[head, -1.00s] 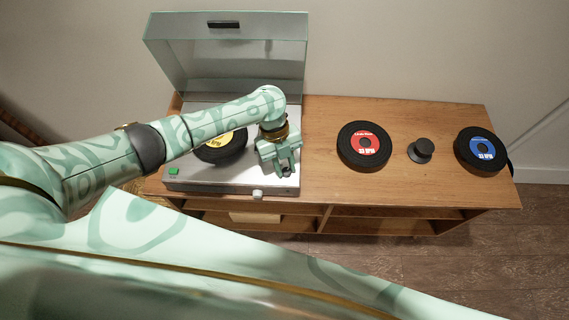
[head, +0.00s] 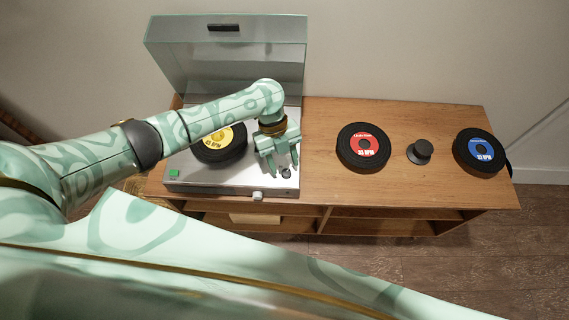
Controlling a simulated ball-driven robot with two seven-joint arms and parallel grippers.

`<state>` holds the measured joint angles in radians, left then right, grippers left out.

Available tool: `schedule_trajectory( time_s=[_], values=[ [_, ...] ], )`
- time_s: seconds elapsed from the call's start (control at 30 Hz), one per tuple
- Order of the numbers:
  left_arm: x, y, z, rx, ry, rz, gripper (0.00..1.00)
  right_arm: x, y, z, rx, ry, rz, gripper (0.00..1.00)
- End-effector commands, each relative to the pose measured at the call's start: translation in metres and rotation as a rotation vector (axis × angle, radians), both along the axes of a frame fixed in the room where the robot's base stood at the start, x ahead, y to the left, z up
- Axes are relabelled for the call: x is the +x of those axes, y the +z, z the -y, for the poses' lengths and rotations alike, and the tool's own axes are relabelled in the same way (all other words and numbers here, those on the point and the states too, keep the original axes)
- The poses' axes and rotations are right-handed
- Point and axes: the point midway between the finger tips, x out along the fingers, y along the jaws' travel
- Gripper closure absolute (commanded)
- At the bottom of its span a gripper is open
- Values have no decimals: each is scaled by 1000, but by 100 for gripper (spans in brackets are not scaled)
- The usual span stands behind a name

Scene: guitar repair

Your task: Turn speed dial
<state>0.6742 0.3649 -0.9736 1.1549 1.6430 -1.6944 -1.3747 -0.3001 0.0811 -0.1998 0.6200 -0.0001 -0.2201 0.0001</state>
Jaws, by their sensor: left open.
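The record player (head: 225,180) stands on the left part of the wooden cabinet with its clear lid raised. A black record with a yellow label (head: 222,140) lies on it, partly behind my arm. A small dark dial (head: 286,172) sits near the right front of the player's top; I take it for the speed dial. My left gripper (head: 283,172) is open and empty, right above the dial with its fingers pointing toward the front. I cannot tell whether the fingers touch the dial. A light knob (head: 257,196) is on the front edge. My right gripper is not in view.
A green button (head: 174,173) is at the player's front left corner. A red-label record (head: 364,148), a black knob-like weight (head: 420,151) and a blue-label record (head: 480,150) lie on the cabinet top (head: 400,190). The front strip of wood there is clear.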

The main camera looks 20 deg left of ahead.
Motion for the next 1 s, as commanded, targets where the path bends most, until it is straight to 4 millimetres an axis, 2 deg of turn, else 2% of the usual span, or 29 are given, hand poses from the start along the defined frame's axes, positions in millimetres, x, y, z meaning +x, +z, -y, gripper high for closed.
schedule_trajectory(
  time_s=[0.03,0.3,0.5,0.7,1.0],
  values=[
    [4,15,-4,0,0,4,54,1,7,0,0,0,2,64],
    [23,83,-25,1,0,4,54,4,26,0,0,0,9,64],
    [33,118,-37,1,1,3,54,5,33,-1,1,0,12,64],
    [37,131,-40,0,-1,0,54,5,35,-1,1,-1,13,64],
    [37,131,-41,0,-1,0,54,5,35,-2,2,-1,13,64]
  ],
)
